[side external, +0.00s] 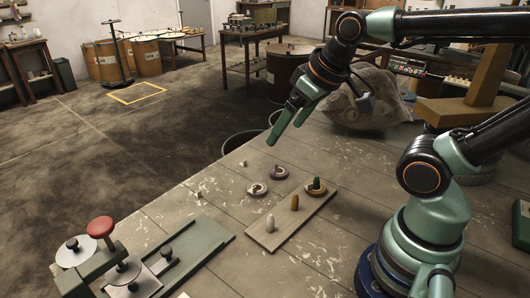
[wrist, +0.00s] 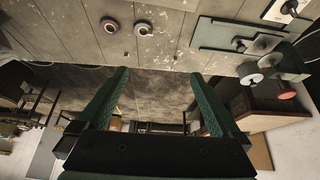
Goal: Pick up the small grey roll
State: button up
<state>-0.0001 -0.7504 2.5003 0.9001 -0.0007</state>
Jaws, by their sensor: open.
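The small grey roll (side external: 257,189) lies flat on the wooden table, left of a purple roll (side external: 278,173). In the wrist view the grey roll (wrist: 143,28) is near the top edge, beside the purple roll (wrist: 109,25). My gripper (side external: 284,133) is open and empty, in the air above the far edge of the table. It is clear of the rolls. In the wrist view its two green fingers (wrist: 160,73) are spread apart, with nothing between them.
An orange-brown roll (side external: 314,192) sits around the green peg of a board (side external: 268,240) with two other pegs, white and brown. A winding device (side external: 120,272) with a red knob stands at the front left. Small pale cubes (side external: 243,162) lie on the table. A sack (side external: 365,105) is behind.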

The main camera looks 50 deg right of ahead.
dwell(0.5)
jog(key=m+g, duration=0.6)
jog(key=m, duration=1.3)
send_over(257, 183)
jog(key=s+a, duration=0.2)
notch_tip(257, 183, down, 13)
jog(key=f, duration=1.1)
jog(key=shift+w+d+f, duration=0.25)
jog(key=shift+w+f, duration=0.1)
jog(key=shift+f, duration=0.05)
jog(key=c, duration=1.3)
jog(key=shift+r, duration=0.15)
